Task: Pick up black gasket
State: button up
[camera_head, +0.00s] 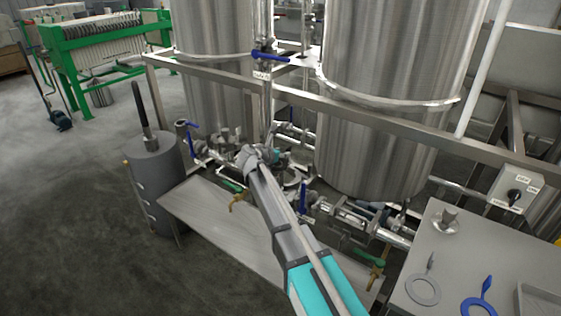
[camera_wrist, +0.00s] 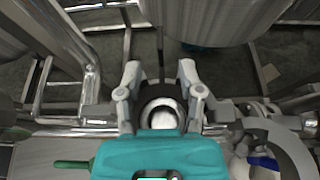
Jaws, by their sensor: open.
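My gripper (camera_wrist: 159,70) is open in the wrist view, with one finger on each side of a round, shiny metal pipe end (camera_wrist: 163,108). A dark band shows around the pipe end between the fingers. It may be the black gasket, but I cannot tell it surely from shadow. I cannot tell whether the fingers touch anything. In the head view my gripper (camera_head: 250,155) is at the pipework below the left tank, and its fingertips are hard to make out. No other black gasket is clear in either view.
Two steel tanks (camera_head: 395,90) stand behind a metal frame rail (camera_head: 380,120). Pipes and valves crowd around my gripper. A grey table (camera_head: 460,260) at right holds a grey handled ring (camera_head: 423,289) and a blue handled ring (camera_head: 480,304). A grey cylinder (camera_head: 158,180) stands at left.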

jog(key=shift+b+x, duration=0.55)
jog(key=shift+x, duration=1.35)
grip_shut()
